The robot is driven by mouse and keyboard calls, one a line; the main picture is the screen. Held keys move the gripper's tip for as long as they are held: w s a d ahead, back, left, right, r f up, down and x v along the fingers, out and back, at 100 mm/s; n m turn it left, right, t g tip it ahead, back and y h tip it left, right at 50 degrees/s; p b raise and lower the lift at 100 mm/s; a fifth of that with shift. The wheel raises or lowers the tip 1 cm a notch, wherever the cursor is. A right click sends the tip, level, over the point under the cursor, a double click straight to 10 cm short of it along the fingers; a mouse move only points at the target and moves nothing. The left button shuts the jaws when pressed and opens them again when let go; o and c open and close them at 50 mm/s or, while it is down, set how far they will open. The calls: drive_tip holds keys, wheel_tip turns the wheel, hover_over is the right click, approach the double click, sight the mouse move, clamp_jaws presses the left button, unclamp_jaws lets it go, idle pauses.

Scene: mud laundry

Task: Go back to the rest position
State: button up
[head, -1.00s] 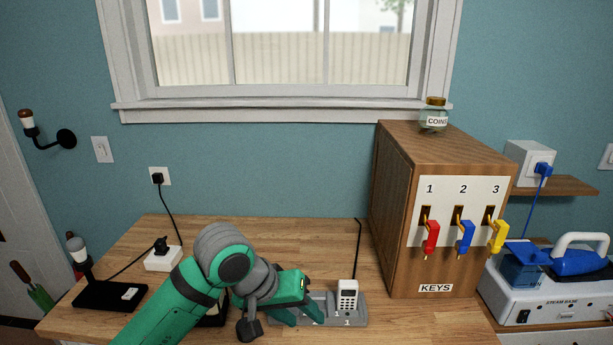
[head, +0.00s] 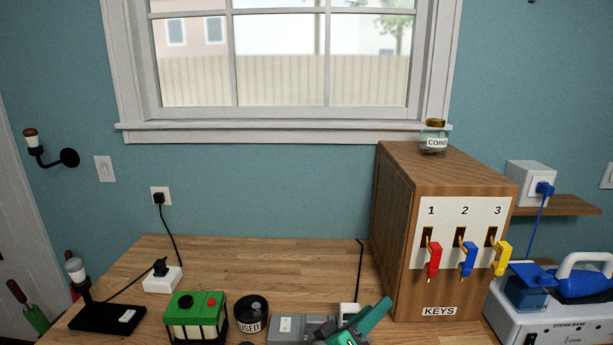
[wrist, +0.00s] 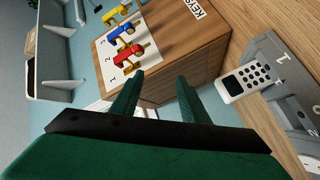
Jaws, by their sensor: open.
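My gripper (head: 366,322) shows at the bottom edge of the head view, low over the front of the wooden counter, with the rest of the arm out of frame. In the wrist view its two green fingers (wrist: 158,92) are apart with nothing between them. A white handset with a keypad (wrist: 248,80) sits in a grey dock (wrist: 280,70) to the right of the fingers. In the head view my gripper partly hides the handset (head: 349,310) and the dock (head: 288,326).
A wooden key cabinet (head: 393,220) with red, blue and yellow keys stands to the right, a coin jar (head: 433,138) on top. A green-topped box (head: 195,312), a black "USED" container (head: 251,314) and a white power block (head: 162,280) stand left. The counter's back middle is clear.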

drive_tip(key=s+a+f+n+t+y, duration=0.25)
drive_tip(key=s+f+y, duration=0.45)
drive_tip(key=f, duration=0.4)
drive_tip(key=s+a+f+n+t+y, duration=0.2)
drive_tip(key=s+a+f+n+y, duration=0.2)
drive_tip(key=s+f, duration=0.65)
drive_tip(key=s+a+f+m+y, duration=0.1)
drive_tip(key=s+a+m, duration=0.2)
drive_tip(key=s, duration=0.8)
drive_tip(key=s+a+f+m+g, duration=0.1)
drive_tip(key=s+a+m, duration=0.3)
drive_tip(key=s, duration=0.8)
drive_tip(key=shift+s+a+f+m+y, duration=0.25)
drive_tip(key=shift+f+m+y, duration=0.2)
drive_tip(key=shift+f, duration=0.2)
